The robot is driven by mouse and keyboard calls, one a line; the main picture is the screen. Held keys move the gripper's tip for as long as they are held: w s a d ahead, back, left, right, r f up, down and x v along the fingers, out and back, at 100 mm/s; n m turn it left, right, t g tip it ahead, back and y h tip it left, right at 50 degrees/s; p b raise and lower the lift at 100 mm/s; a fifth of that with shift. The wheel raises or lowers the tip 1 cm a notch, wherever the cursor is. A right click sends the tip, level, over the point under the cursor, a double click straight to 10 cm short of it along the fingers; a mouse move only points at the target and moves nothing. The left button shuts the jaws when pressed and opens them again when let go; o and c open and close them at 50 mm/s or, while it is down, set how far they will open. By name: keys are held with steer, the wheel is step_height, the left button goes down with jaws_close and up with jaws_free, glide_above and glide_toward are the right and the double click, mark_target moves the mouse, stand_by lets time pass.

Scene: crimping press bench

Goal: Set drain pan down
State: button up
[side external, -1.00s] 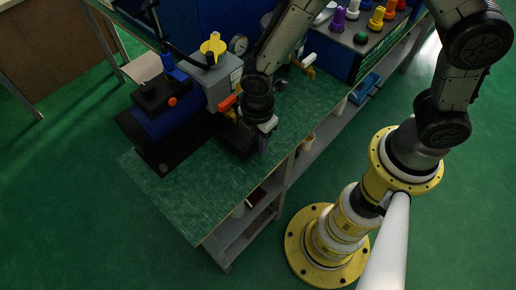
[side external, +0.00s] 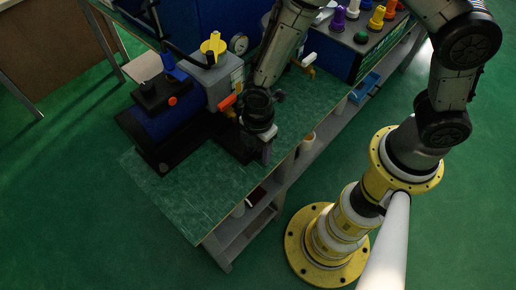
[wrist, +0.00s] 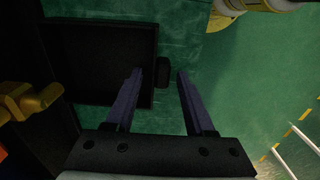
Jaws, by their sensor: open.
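The drain pan (wrist: 100,50) is a black, square, shallow tray in the wrist view, lying at the upper left on or just over the green bench top. Its short black handle (wrist: 163,73) sticks out from its right side. My gripper (wrist: 160,73) is open, with the handle between its fingertips and a clear gap to the right finger. The left finger overlaps the pan's right edge in the picture. In the side view my gripper (side external: 266,152) is low over the bench beside the press, and the pan (side external: 236,148) is a dark shape partly hidden behind it.
The blue and black press (side external: 178,100) stands left of my gripper, with an orange-red lever (side external: 228,103) close by. A yellow valve (wrist: 30,102) is left of my fingers. The green bench top (side external: 190,200) is clear toward its front left corner.

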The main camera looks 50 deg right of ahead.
steer(key=shift+r, duration=0.15)
step_height(320, 180, up, 11)
steer(key=s+d+r+m+t, duration=0.2)
steer(key=d+r+m, duration=0.5)
steer(key=d+r, duration=0.4)
steer(key=s+d+r+m+t, duration=0.3)
steer(key=s+d+r+m, duration=0.3)
steer(key=s+m, duration=0.4)
steer(key=shift+s+d+r+m+t, duration=0.3)
steer(key=shift+d+m, duration=0.2)
steer(key=shift+d, duration=0.25)
steer(key=shift+c, duration=0.2)
